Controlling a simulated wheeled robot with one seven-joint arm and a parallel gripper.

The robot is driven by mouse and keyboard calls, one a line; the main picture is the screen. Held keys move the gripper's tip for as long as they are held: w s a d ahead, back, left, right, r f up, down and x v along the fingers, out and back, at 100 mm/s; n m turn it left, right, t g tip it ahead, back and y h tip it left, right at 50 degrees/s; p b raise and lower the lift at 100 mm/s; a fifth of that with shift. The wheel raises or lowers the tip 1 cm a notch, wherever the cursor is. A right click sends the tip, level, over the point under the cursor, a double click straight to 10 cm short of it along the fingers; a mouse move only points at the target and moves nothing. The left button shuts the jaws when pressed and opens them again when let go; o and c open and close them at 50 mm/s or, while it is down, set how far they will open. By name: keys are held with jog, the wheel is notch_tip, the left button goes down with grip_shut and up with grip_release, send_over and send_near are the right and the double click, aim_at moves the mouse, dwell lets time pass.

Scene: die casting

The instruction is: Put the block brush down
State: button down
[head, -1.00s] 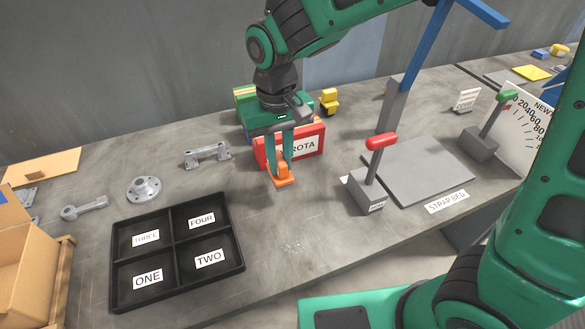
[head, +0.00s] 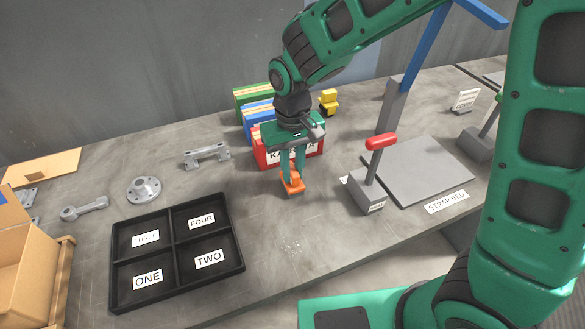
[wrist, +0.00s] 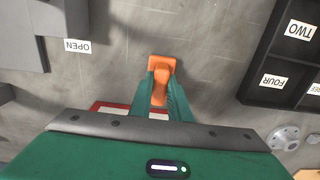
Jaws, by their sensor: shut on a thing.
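The orange block brush (head: 292,184) is between the fingers of my gripper (head: 292,172), just in front of the red binder. In the wrist view the brush (wrist: 161,68) lies ahead of the green fingers, and my gripper (wrist: 160,88) is shut on its raised handle. The brush is at or very near the grey bench top; I cannot tell whether it touches. Its underside is hidden.
A red binder (head: 262,157) stands close behind the gripper, with blue and green binders behind it. A black tray (head: 175,300) with labelled compartments lies left. A red-handled lever (head: 380,142) stands right. The bench between tray and lever is clear, with pale specks.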

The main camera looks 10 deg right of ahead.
aim_at(293, 169)
jog(key=shift+f, duration=0.1)
jog(key=c, duration=1.7)
grip_release()
jog(key=shift+o, duration=0.2)
notch_tip(293, 169, up, 12)
